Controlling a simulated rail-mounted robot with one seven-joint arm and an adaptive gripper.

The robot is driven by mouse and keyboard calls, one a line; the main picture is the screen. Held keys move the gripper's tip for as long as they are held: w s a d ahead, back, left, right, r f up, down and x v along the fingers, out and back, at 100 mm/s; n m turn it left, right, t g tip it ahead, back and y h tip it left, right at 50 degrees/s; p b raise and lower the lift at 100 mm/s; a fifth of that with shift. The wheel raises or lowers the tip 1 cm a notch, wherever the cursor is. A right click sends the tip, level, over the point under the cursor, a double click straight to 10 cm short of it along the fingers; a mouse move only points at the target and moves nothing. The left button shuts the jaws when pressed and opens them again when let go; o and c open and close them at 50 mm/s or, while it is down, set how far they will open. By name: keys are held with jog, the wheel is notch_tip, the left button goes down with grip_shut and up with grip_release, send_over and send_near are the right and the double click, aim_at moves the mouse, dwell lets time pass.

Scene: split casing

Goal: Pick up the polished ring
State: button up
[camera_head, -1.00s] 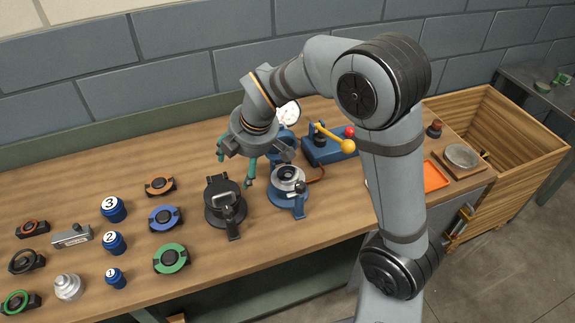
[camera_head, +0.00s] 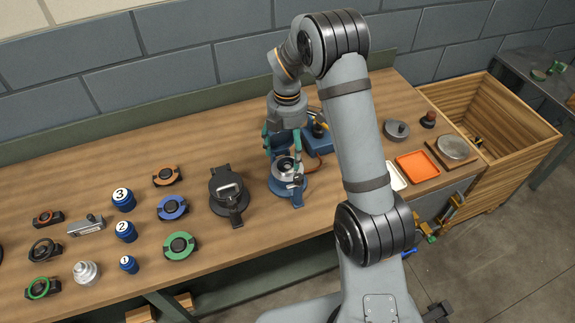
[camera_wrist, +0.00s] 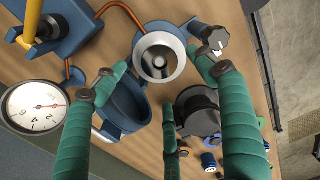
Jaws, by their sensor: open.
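The polished ring (camera_head: 285,166) is a shiny silver ring seated on a blue round fixture (camera_head: 291,189) at the middle of the bench. In the wrist view the ring (camera_wrist: 159,57) shows from above, with a dark opening and a metal part inside. My gripper (camera_head: 283,146) points down just above the fixture, its green fingers spread. In the wrist view green fingers reach in from both sides of the ring, and a further finger shows below it. They appear apart from the ring, and nothing is held. The exact height gap is unclear.
A dark round fixture (camera_head: 226,188) stands left of the blue one. A blue box with a yellow lever (camera_head: 320,132) stands close behind right. A white dial gauge (camera_wrist: 37,107) shows near my fingers. Coloured discs, blue numbered weights and an orange tray (camera_head: 417,165) lie farther off.

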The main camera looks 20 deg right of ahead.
aim_at(287, 167)
notch_tip(287, 167, down, 6)
jog(key=shift+r+p, duration=0.15)
jog(key=shift+p, duration=0.9)
jog(key=shift+c, duration=1.3)
jog(key=c, duration=1.1)
